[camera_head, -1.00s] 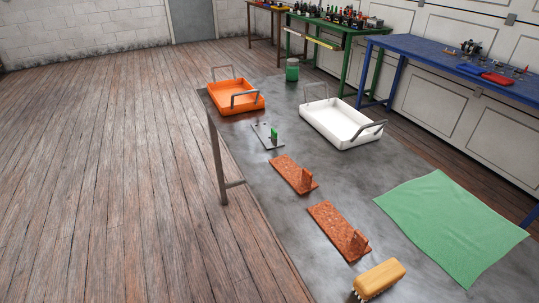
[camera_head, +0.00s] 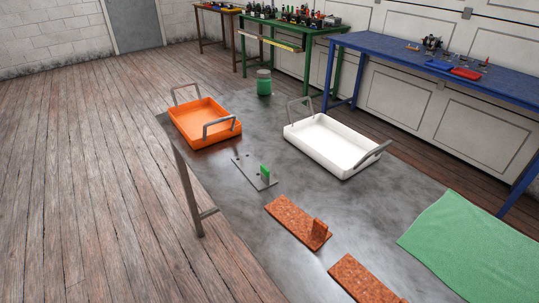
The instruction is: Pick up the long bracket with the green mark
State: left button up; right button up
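The long bracket with the green mark (camera_head: 251,171) lies on the grey metal table (camera_head: 215,178), between the orange tray and a rusty bracket. It is a grey plate with holes and a small upright tab. The tab (camera_head: 265,173) is green. A rusty brown bracket (camera_head: 297,221) with an upright tab lies nearer. Another rusty bracket (camera_head: 364,281) is cut off by the bottom edge. Neither of my grippers shows in the head view.
An orange tray (camera_head: 205,140) and a white tray (camera_head: 338,170), both with grey handles, stand behind the brackets. A green jar (camera_head: 264,82) stands at the far end. A green cloth (camera_head: 470,245) lies at the right. Wooden floor (camera_head: 80,200) is open at the left.

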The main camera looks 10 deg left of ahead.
aim_at(261, 177)
jog(key=i+j+z, duration=0.35)
jog(key=j, duration=0.15)
jog(key=i+j+z, duration=0.15)
jog(key=j+z, duration=0.15)
jog(key=j, duration=0.25)
jog(key=i+j+z, duration=0.15)
jog(key=j+z, duration=0.2)
jog(key=j, duration=0.3)
jog(key=i+j+z, duration=0.1)
jog(key=j+z, duration=0.25)
jog(key=j, duration=0.3)
jog(key=j+z, duration=0.3)
jog(key=j, duration=0.35)
